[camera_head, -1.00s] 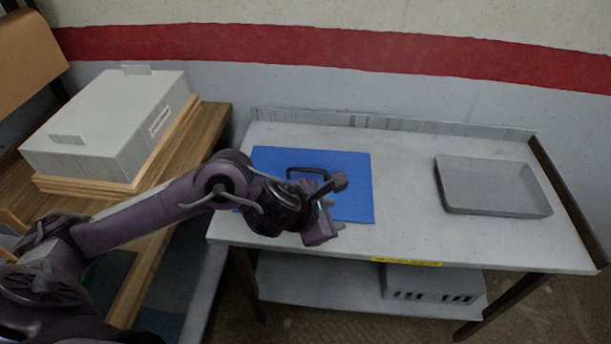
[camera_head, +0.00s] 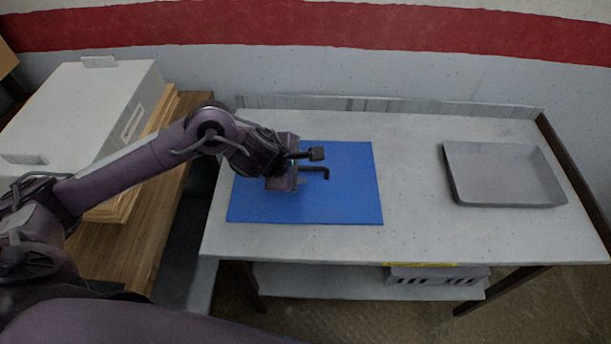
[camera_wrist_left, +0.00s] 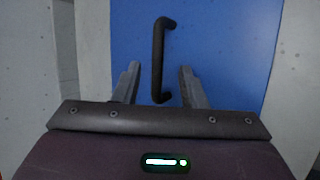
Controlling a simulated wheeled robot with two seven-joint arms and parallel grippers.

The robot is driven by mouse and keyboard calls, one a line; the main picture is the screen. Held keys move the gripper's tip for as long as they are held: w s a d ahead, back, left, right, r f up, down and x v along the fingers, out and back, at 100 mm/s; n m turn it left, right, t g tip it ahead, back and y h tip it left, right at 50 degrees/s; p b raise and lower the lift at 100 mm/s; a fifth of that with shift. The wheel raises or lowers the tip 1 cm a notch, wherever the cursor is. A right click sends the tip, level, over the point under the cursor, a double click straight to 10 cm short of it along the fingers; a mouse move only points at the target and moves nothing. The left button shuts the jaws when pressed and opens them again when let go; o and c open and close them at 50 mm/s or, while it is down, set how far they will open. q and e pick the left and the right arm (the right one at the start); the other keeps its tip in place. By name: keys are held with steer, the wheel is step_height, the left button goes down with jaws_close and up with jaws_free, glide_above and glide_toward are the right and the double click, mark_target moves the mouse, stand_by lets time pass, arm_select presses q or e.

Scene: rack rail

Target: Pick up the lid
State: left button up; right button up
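The lid is a flat blue panel (camera_head: 345,205) with a black bar handle (camera_head: 318,170), lying on the grey metal table. My left gripper (camera_head: 305,168) is over the lid at its handle and hides part of it. In the left wrist view, the lid (camera_wrist_left: 215,50) fills the background. Its handle (camera_wrist_left: 158,60) stands lengthwise between the two fingers of my left gripper (camera_wrist_left: 160,85). The fingers are apart with gaps on both sides of the handle. My right gripper is not in view.
A shallow grey tray (camera_head: 503,175) sits on the table's right side. The tabletop (camera_head: 415,215) between lid and tray is clear. A large grey-white box (camera_head: 75,115) stands on a wooden bench at left. A low backstop (camera_head: 390,105) runs along the table's rear edge.

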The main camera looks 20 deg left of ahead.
mark_target(305, 168)
arm_select(q)
steer(key=x, duration=0.2)
steer(key=shift+w+f, duration=0.2)
steer(key=shift+w, duration=0.05)
steer(key=shift+w+f, duration=0.15)
steer(key=c, duration=0.6)
jaws_close()
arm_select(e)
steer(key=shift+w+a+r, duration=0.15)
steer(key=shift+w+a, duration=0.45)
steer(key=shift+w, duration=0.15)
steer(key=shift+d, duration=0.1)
